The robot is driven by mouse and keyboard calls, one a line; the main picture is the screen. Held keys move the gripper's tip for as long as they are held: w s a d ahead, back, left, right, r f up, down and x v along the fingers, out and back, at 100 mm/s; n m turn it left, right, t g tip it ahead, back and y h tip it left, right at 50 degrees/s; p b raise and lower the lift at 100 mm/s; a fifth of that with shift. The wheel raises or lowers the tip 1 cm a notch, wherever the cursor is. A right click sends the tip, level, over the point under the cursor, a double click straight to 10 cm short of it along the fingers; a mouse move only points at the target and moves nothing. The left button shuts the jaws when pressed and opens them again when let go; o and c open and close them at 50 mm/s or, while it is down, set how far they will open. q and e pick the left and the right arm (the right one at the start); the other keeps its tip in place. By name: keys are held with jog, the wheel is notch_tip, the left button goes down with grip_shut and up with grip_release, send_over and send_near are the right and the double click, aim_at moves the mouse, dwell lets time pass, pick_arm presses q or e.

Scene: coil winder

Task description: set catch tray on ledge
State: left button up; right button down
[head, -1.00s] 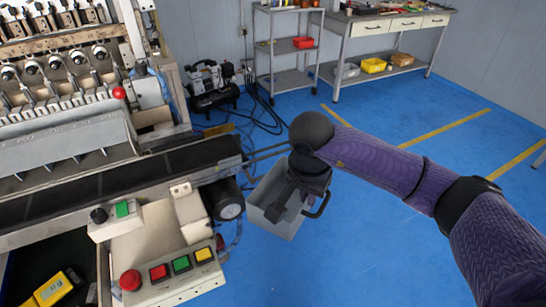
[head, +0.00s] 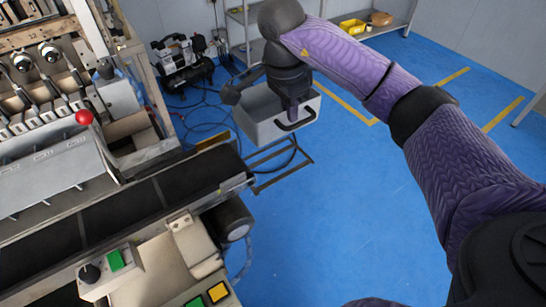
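The catch tray is a grey open box (head: 256,126) with a dark handle on its near side. It hangs in the air just past the conveyor's right end. My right gripper (head: 291,112) comes down on it from above and appears shut at its near wall by the handle. The gripper hides part of the tray's inside. A thin dark metal frame (head: 283,181), which looks like the ledge, juts out from the conveyor end, lower than the tray and partly hidden by it. I cannot tell the exact gap. My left gripper is not in view.
The black conveyor belt (head: 125,206) of the winder runs along the left, with a motor (head: 232,219) under its end. A control box with a green button (head: 115,260) is in front. A compressor (head: 182,62) and hoses lie behind. Blue floor at right is clear.

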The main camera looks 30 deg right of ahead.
aim_at(283, 127)
notch_tip(283, 127, down, 15)
jog(key=b, duration=0.3)
jog(key=shift+s, duration=0.2)
jog(key=c, duration=0.8)
grip_release()
jog(key=shift+c, duration=0.2)
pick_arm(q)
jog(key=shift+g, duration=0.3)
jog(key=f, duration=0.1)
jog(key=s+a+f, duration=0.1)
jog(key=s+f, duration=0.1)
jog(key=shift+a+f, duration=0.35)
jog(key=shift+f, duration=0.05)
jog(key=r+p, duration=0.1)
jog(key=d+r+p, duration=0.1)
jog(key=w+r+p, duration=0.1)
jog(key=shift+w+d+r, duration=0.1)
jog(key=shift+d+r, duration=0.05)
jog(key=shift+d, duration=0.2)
pick_arm(e)
jog(key=r, duration=0.4)
jog(key=a+r, duration=0.1)
jog(key=r, duration=0.7)
jog(key=shift+s+a+r, duration=0.1)
jog(key=shift+a, duration=0.3)
